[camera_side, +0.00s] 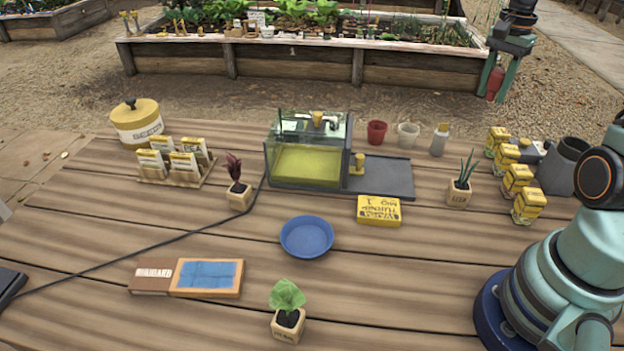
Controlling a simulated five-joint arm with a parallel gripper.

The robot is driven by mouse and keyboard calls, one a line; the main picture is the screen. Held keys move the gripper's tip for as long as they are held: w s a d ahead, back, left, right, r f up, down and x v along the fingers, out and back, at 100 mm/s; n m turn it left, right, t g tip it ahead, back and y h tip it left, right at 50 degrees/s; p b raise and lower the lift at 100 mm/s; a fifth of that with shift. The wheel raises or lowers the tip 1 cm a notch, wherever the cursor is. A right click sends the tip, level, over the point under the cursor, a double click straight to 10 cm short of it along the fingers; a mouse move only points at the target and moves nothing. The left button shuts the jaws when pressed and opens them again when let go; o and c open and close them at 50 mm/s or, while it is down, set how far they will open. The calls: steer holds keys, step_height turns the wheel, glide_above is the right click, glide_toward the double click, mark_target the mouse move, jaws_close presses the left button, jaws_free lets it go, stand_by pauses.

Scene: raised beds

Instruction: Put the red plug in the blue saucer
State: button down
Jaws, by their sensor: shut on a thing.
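The blue saucer (307,251) lies near the middle of the wooden table and looks empty. My gripper (493,87) is at the top right of the picture, pointing down, with teal fingers. It is shut on the red plug (494,83), which shows between the fingers. The plug is held up, well apart from the saucer, which is lower and to the left in the picture. Part of the plug is hidden by the fingers.
A glass tank (307,165) with a dark tray (390,180) stands behind the saucer. A yellow box (379,211) sits right of the saucer, and potted seedlings (288,320), (239,196), (460,191) stand around it. A black cable (150,246) crosses the left. The tabletop around the saucer is clear.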

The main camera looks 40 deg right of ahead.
steer(key=w+a+n, duration=0.6)
steer(key=w+a, duration=0.1)
steer(key=a, duration=0.5)
steer(key=n, duration=1.3)
glide_above(307, 241)
step_height(307, 241, down, 19)
steer(key=shift+f, duration=0.15)
steer(key=shift+c, duration=2.4)
jaws_free()
steer(key=shift+f, duration=0.1)
